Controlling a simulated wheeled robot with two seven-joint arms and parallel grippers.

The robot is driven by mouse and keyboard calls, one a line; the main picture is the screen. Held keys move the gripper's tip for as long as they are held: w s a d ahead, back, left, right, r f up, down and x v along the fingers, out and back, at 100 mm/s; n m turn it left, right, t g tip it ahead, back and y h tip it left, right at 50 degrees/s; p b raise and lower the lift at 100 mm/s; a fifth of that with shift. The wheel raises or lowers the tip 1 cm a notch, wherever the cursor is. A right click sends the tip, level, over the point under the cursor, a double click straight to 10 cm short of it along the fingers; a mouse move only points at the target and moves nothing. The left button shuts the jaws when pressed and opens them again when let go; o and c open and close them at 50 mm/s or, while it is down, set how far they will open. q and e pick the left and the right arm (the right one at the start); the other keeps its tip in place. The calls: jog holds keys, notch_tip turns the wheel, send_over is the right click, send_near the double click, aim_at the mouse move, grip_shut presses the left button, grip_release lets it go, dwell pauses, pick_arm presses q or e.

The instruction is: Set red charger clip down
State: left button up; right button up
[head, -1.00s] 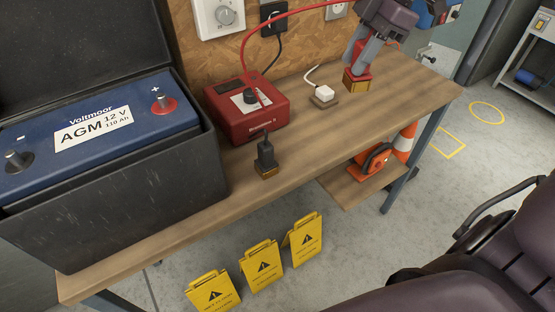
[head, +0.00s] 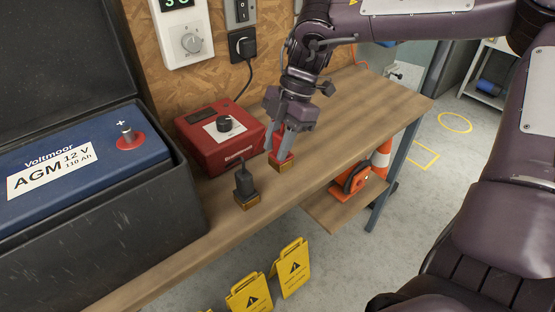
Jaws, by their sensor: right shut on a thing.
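The red charger clip (head: 284,158), with a brass-coloured lower end, is upright between the fingers of my right gripper (head: 280,147). The gripper points down and is shut on the clip from above. The clip's lower end is at or just above the wooden bench (head: 215,211); I cannot tell whether it touches. A black clip (head: 244,184) with a brass-coloured base stands on the bench, just left of the red one and apart from it. The red charger box (head: 208,149) is behind them to the left. My left gripper is not in view.
A blue battery (head: 88,150) in a black case fills the bench's left end. A wall panel with a dial (head: 190,42) is behind. Bench right of my gripper (head: 360,115) is clear. An orange reel (head: 350,185) is on a lower shelf; yellow signs (head: 292,268) stand on the floor.

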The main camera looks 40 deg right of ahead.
notch_tip(320, 180, down, 4)
jog(key=shift+f, duration=0.55)
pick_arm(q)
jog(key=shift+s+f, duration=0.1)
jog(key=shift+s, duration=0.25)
pick_arm(e)
jog(key=o, duration=1)
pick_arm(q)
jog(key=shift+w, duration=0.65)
pick_arm(e)
jog(key=shift+o, duration=0.2)
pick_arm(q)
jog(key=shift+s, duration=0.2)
